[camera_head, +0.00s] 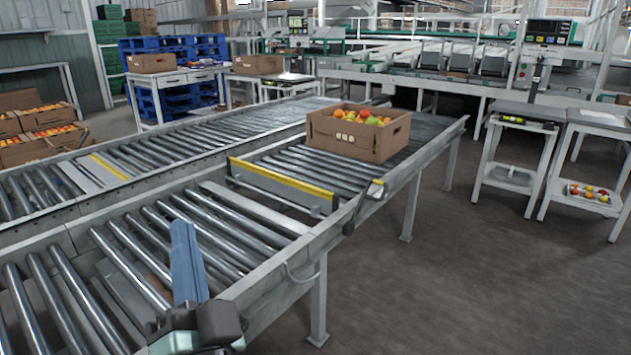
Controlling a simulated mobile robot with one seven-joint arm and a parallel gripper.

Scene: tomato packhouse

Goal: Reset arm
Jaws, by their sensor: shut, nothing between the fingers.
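My gripper (184,226) shows at the bottom of the head view, left of centre. Its long blue fingers lie close together over the front roller conveyor (268,306), pointing up the picture, with nothing seen between them. A dark block and a pale teal part of my arm show at the bottom edge; the rest of the arm is out of frame. A cardboard box (340,143) of red, orange and green tomatoes (362,116) stands on the conveyor farther back, well apart from my gripper.
A yellow-edged bar (283,186) crosses the conveyor between my gripper and the box. A second roller conveyor (165,150) runs alongside on the left. Small tables (522,115) stand at right, one with a tomato tray (588,191) on its lower shelf. Open floor (480,280) lies right of the conveyor.

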